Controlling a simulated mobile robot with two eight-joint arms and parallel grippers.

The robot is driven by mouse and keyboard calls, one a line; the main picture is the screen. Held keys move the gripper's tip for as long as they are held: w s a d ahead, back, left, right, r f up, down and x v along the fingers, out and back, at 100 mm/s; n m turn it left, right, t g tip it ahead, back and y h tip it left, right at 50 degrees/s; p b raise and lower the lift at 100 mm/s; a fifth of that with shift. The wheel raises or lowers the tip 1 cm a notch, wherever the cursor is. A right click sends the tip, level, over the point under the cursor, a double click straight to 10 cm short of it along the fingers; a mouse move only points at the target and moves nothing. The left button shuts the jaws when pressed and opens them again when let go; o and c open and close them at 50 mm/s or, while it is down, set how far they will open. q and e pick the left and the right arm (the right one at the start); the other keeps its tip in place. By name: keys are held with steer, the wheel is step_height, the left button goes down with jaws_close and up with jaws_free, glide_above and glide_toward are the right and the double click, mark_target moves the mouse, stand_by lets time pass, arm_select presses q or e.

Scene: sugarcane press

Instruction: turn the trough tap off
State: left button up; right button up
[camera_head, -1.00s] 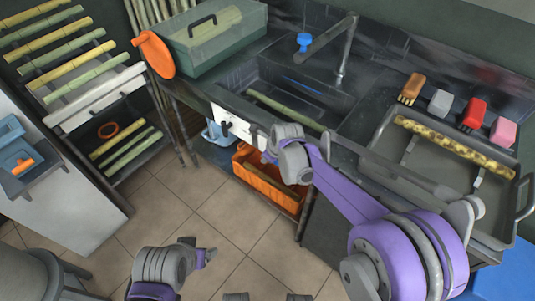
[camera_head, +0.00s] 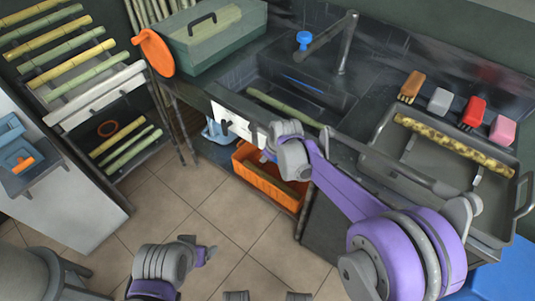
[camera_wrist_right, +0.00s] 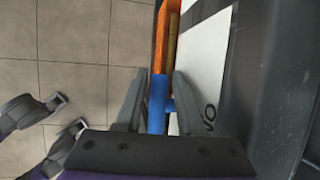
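In the right wrist view, a blue bar (camera_wrist_right: 157,105) with a short blue side piece lies between the fingers of my right gripper (camera_wrist_right: 158,88). It looks like a tap handle at the front of the trough; I cannot tell for sure. The fingers are apart, with a gap visible on the right side. In the head view my right gripper (camera_head: 268,155) is at the white front panel (camera_head: 240,118) of the dark trough (camera_head: 300,90), and its wrist hides the spot. Another tap with a blue knob (camera_head: 303,40) stands behind the trough. My left gripper (camera_head: 205,252) is low over the floor, away from everything.
An orange crate (camera_head: 265,190) stands under the trough, close to my right gripper. A tray (camera_head: 450,200) with a yellow cane lies on the counter at right. A green box (camera_head: 215,35) is at the back left. The tiled floor (camera_head: 180,195) is clear.

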arm_select(q)
step_height(320, 180, up, 3)
steer(key=shift+s+f+p, duration=0.1)
steer(key=shift+f+p, duration=0.1)
steer(key=shift+p, duration=0.8)
arm_select(e)
steer(key=v, duration=1)
steer(key=shift+r, duration=0.2)
steer(key=s+d+f+n+h, duration=0.1)
steer(key=s+d+n, duration=0.5)
steer(key=s+n, duration=0.3)
steer(key=s+d+f+n+h, duration=0.1)
steer(key=s+d+n, duration=0.55)
steer(key=s, duration=0.35)
steer(key=s+d+f+n+h, duration=0.1)
steer(key=s+d+n, duration=0.4)
steer(key=s+n, duration=0.45)
arm_select(q)
step_height(320, 180, up, 15)
steer(key=w+p, duration=0.2)
steer(key=p, duration=1.1)
steer(key=shift+t, duration=0.4)
arm_select(e)
step_height(320, 180, up, 15)
steer(key=w, duration=0.2)
steer(key=shift+r+t, duration=0.15)
steer(key=shift+t, duration=0.25)
steer(key=shift+s+a, duration=0.15)
steer(key=shift+s, duration=0.05)
